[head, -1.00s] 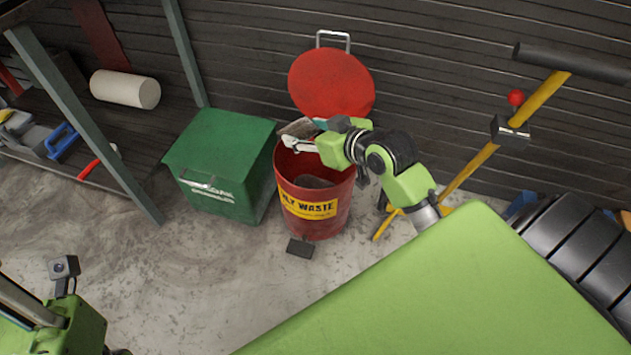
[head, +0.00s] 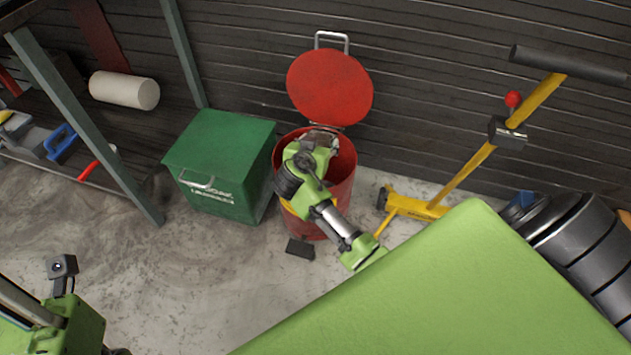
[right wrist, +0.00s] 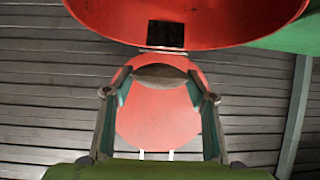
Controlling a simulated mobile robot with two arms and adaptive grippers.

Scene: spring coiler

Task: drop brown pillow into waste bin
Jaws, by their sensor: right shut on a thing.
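The red waste bin (head: 343,187) stands on the floor against the dark slatted wall, its round red lid (head: 330,85) raised behind it. My right gripper (head: 319,141) is over the bin's opening, near the back rim, and my arm hides much of the opening and the front label. In the right wrist view its fingers (right wrist: 160,84) are shut on the brown pillow (right wrist: 160,74), which shows edge-on between the fingertips. The red bin (right wrist: 225,22) is at the top of that view. My left gripper is out of view.
A green bin (head: 222,150) stands just left of the waste bin. A yellow pallet jack (head: 465,180) is to the right. A shelf with a white roll (head: 125,90) is at the far left. A dark flat piece (head: 300,248) is at the waste bin's front foot.

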